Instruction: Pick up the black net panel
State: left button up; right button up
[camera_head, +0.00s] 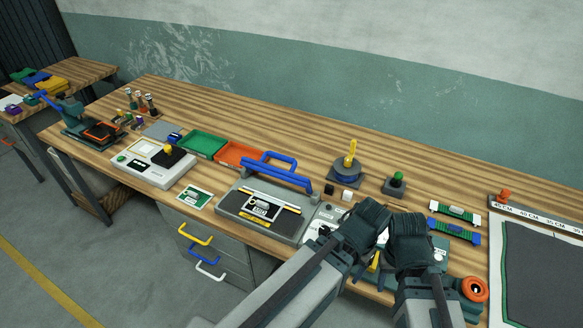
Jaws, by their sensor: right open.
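The black net panel (548,272) lies flat on the right side of the bench. It is a dark sheet on a pale board with a thin green edge, and the frame's right and bottom edges cut it off. My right gripper (408,232) is over the bench to the left of the panel, apart from it. It is open, with no panel in it. My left gripper (366,228) is close beside it on the left. Its fingers are too dark and overlapped to tell their state.
A measuring strip (540,216) runs behind the panel. An orange ring (474,289) sits at its left. Green and blue banded pieces (454,231) lie nearby. A grey machine with a blue handle (264,208) stands left of my grippers. The bench's back strip is mostly clear.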

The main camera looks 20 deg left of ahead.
aim_at(261, 206)
jog(key=j, duration=2.1)
jog(key=k+z, duration=0.05)
